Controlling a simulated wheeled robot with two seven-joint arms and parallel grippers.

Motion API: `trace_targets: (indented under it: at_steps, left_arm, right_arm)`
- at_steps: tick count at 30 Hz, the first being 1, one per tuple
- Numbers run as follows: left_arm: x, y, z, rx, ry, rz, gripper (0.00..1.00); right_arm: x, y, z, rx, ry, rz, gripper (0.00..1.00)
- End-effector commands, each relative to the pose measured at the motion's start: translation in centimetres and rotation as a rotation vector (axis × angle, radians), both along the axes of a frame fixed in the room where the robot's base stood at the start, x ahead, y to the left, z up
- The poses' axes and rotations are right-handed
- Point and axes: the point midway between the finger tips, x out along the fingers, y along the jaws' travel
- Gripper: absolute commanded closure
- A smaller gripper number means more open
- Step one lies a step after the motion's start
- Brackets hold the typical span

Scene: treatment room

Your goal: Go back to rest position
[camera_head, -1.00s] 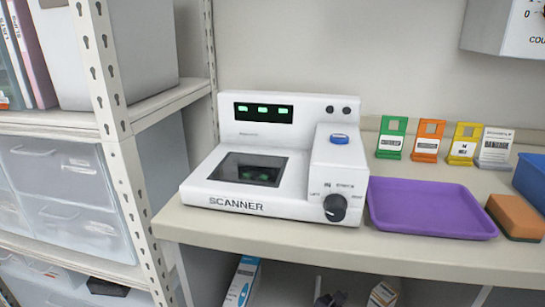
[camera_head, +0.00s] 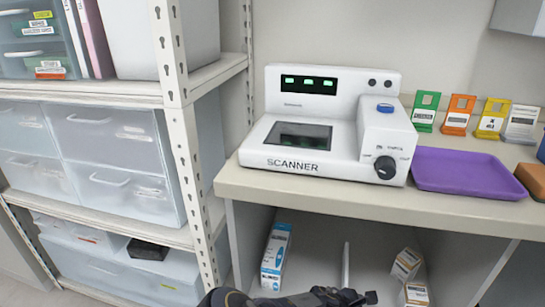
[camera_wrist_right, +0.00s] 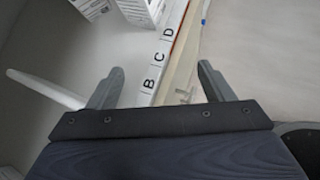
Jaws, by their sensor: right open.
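My right gripper (camera_wrist_right: 158,82) shows in the right wrist view. Its two grey fingers stand wide apart with nothing held between them. Beyond the fingers are a pale surface and a strip with the letters B, C and D (camera_wrist_right: 156,72). A dark part of my arm (camera_head: 285,299) shows along the bottom edge of the head view, below the counter. Its fingers cannot be made out there. My left gripper cannot be identified in either view.
The counter (camera_head: 300,190) holds a white scanner (camera_head: 335,130), a purple tray (camera_head: 465,174), several coloured card stands (camera_head: 458,115) and an orange-brown block (camera_head: 535,180). Below are boxes (camera_head: 276,258) and a white bar (camera_head: 346,265). Shelving with clear drawers (camera_head: 90,140) stands left.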

Motion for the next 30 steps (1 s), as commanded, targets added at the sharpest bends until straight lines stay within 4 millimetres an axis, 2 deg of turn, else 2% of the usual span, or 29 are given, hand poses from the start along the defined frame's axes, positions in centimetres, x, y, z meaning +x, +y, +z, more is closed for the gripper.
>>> trace_targets:
  at_steps: [7,10,13,17,21,27,30]
  left_arm:
    - [0.0,0.0,0.0,0.0,0.0,0.0,0.64]
    - [0.0,0.0,0.0,0.0,0.0,0.0,0.64]
    - [0.0,0.0,0.0,0.0,0.0,0.0,0.64]
    - [0.0,0.0,0.0,0.0,0.0,0.0,0.64]
    - [0.0,0.0,0.0,0.0,0.0,0.0,0.64]
    - [0.0,0.0,0.0,0.0,0.0,0.0,0.64]
    - [0.0,0.0,0.0,0.0,0.0,0.0,0.64]
  right_arm:
    - [-4.9,1.2,-1.5,0.326,-0.012,-0.347,0.26]
    - [-7.0,2.6,-1.1,0.497,-0.024,-0.538,0.26]
    - [-8.5,4.1,0.3,0.658,-0.042,-0.719,0.26]
    - [-9.8,5.7,3.3,0.852,-0.075,-0.929,0.26]
    - [-10.8,6.4,7.4,1.038,-0.13,-1.127,0.26]
    - [-12.8,5.9,13.7,1.262,-0.256,-1.352,0.26]
    - [-14.1,5.5,16.1,1.342,-0.332,-1.435,0.26]
